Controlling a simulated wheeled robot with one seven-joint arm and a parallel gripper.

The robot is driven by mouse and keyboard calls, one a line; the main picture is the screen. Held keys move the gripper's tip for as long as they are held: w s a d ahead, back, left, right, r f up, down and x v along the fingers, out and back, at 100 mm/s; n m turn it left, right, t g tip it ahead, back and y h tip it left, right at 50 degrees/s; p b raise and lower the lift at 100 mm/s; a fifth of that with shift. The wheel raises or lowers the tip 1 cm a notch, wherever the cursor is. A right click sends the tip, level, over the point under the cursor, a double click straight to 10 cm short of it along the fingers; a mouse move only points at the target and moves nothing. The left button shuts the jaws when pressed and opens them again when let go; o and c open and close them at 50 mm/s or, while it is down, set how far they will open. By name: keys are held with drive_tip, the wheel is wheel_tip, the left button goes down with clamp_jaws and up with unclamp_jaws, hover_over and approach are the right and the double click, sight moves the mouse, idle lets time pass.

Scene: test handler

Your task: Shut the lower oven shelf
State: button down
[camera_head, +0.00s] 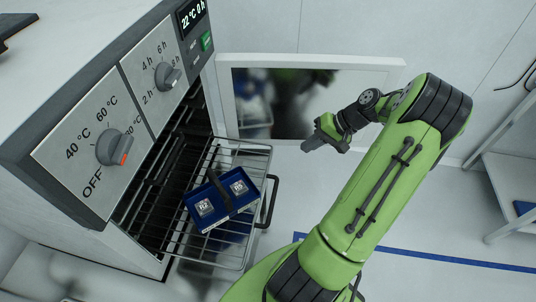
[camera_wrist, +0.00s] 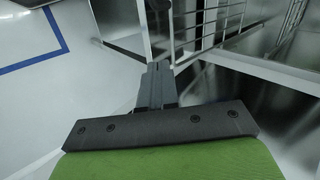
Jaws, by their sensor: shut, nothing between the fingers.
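A wire oven shelf (camera_head: 202,250) is pulled out of the open oven in the head view, with a black handle (camera_head: 272,200) at its front. A blue tray (camera_head: 222,212) with two small labelled pieces lies on it. Another dark handle (camera_head: 165,160) shows further in, at the oven opening. My gripper (camera_head: 312,142) is shut and empty, right of the shelf and apart from it, in front of the open door. In the wrist view, my shut fingers (camera_wrist: 157,72) point toward the wire shelf (camera_wrist: 210,28) at the top.
The oven door (camera_head: 300,100) stands open behind my gripper, its glass pane facing the shelf. The control panel (camera_head: 110,120) with two knobs is at left. A bench (camera_head: 510,185) stands at far right. The floor right of the shelf is clear, with a blue line (camera_head: 440,259).

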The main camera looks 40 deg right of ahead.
sight(197, 146)
drive_tip(key=w+a+f+m+t, duration=0.1)
drive_tip(key=w+a+f, duration=0.3)
drive_tip(key=w+f, duration=0.3)
drive_tip(key=shift+a+f+t, duration=0.3)
drive_tip(key=shift+f, duration=0.5)
drive_tip(key=w+a+b, duration=0.1)
drive_tip(key=w+a, duration=0.4)
drive_tip(key=w, duration=0.2)
drive_tip(key=w+a+b, duration=0.1)
drive_tip(key=w+a, duration=0.5)
drive_tip(key=w, duration=0.1)
drive_tip(key=w+a, duration=0.5)
drive_tip(key=w, duration=0.2)
drive_tip(key=shift+w+a+b, duration=0.15)
drive_tip(key=shift+a+b, duration=0.2)
drive_tip(key=shift+b, duration=0.05)
drive_tip(key=shift+d, duration=0.1)
